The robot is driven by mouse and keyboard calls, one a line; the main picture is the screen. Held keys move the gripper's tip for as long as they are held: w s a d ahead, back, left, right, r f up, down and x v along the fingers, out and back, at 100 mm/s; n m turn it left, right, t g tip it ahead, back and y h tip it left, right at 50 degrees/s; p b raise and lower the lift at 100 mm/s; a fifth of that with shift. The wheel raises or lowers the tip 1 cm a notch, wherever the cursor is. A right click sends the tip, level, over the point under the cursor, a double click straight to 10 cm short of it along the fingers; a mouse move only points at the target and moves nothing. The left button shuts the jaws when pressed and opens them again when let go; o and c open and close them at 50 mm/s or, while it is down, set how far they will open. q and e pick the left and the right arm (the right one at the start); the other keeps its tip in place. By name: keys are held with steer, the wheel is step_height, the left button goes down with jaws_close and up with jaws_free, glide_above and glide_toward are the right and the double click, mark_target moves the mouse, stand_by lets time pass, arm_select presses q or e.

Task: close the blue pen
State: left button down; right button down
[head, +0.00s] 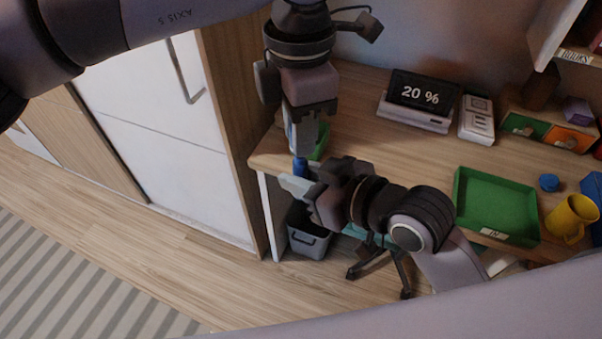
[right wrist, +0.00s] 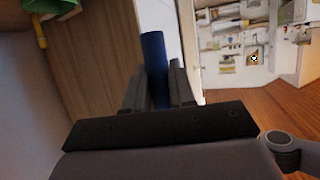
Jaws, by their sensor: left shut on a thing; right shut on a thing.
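A blue pen (head: 300,167) shows as a short upright blue piece between my two grippers in the head view. My left gripper (head: 301,145) points down from above and is shut on its upper part, which the fingers mostly hide. My right gripper (head: 294,186) comes in from the right, just below, and is shut on the lower part. In the right wrist view a blue cylinder (right wrist: 154,58) stands between the fingers of my right gripper (right wrist: 158,88). Whether cap and body are apart or joined is hidden.
The grippers are at the desk's (head: 361,105) left end, above a grey bin (head: 308,244) on the floor. A green tray (head: 497,205), a yellow mug (head: 571,217) and a round blue thing (head: 549,182) are at right. A display reading 20 % (head: 420,92) stands at the back.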

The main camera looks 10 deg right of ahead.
stand_by(0.7)
arm_select(q)
steer(key=shift+f, duration=0.85)
steer(key=shift+f, duration=0.6)
steer(key=c, duration=0.9)
jaws_free()
steer(key=shift+r, duration=0.1)
step_height(320, 180, up, 12)
steer(key=shift+f, duration=0.1)
steer(key=shift+f, duration=0.1)
